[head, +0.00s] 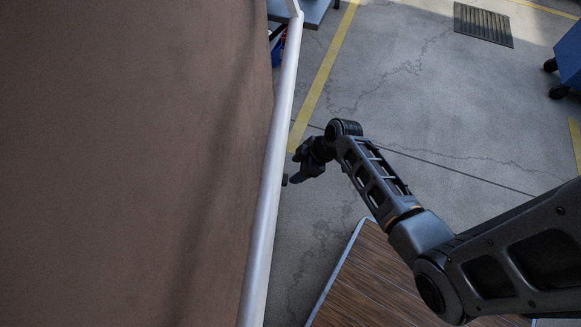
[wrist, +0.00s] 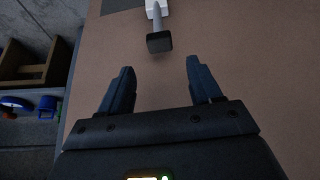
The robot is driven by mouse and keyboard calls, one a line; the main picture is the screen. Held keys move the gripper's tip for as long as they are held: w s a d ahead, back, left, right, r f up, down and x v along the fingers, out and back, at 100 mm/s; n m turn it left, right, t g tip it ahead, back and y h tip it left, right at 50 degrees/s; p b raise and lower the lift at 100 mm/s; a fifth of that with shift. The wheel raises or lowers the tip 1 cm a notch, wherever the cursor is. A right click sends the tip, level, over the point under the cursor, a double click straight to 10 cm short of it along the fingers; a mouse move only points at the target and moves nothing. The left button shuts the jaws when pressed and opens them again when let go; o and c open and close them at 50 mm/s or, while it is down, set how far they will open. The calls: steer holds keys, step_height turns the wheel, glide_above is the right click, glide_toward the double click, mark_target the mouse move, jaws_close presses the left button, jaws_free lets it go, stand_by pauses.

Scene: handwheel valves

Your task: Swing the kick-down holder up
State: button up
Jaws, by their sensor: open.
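The kick-down holder shows in the wrist view as a grey leg with a dark square rubber foot (wrist: 159,42), below a white bracket on the brown door (wrist: 240,50). The leg stands out from the door, toward the camera. My gripper (wrist: 158,80) is open and empty, its two dark fingers apart, with the foot just beyond the gap between the tips and not touching them. In the head view my gripper (head: 299,176) is low beside the light edge of the door (head: 190,140); the holder cannot be made out clearly there.
A wood-grain top (head: 375,275) lies under my arm. A blue cart (head: 568,55) stands at the far right, and a dark floor grate (head: 483,24) is at the back. A wooden box (wrist: 28,68) and blue items are left of the door. The floor between is clear.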

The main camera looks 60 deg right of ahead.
mark_target(284, 178)
steer(key=b+x, duration=0.8)
steer(key=x, duration=0.1)
steer(key=shift+f, duration=0.15)
steer(key=shift+r+p, duration=0.3)
steer(key=shift+p, duration=0.1)
steer(key=c, duration=0.7)
steer(key=shift+o, duration=0.2)
